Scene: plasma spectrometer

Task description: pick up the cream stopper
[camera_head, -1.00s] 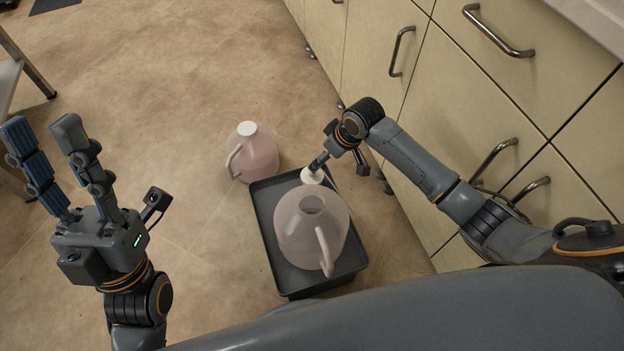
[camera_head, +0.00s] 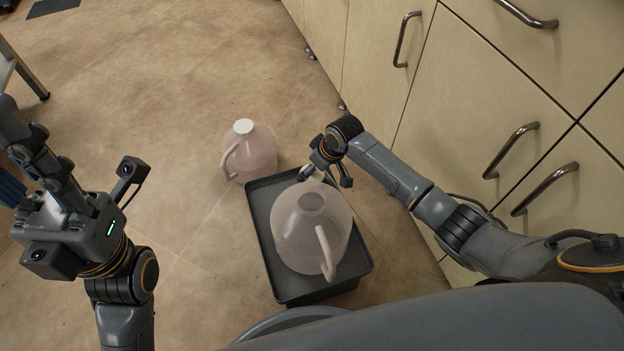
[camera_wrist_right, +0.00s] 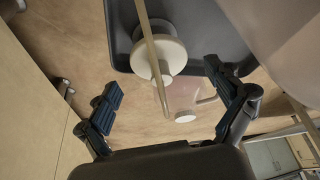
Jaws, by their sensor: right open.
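The cream stopper (camera_wrist_right: 170,52) is a round, flanged piece in the upper middle of the right wrist view, over the dark tray; a thin beige strip crosses in front of it. In the head view, only a pale bit (camera_head: 312,175) shows beneath my right gripper (camera_head: 327,172), beside the open jug. My right gripper, in the wrist view (camera_wrist_right: 168,103), is open, with its blue-padded fingers wide apart and the stopper beyond them, between their lines and not gripped. My left gripper (camera_head: 20,165) is open and empty at the left edge, its fingertips partly cut off.
A translucent pinkish open jug (camera_head: 290,240) stands in the dark tray (camera_head: 292,290) on the floor. A second jug (camera_head: 256,158) with a white cap stands behind the tray. Beige cabinets (camera_head: 385,90) with bar handles line the right.

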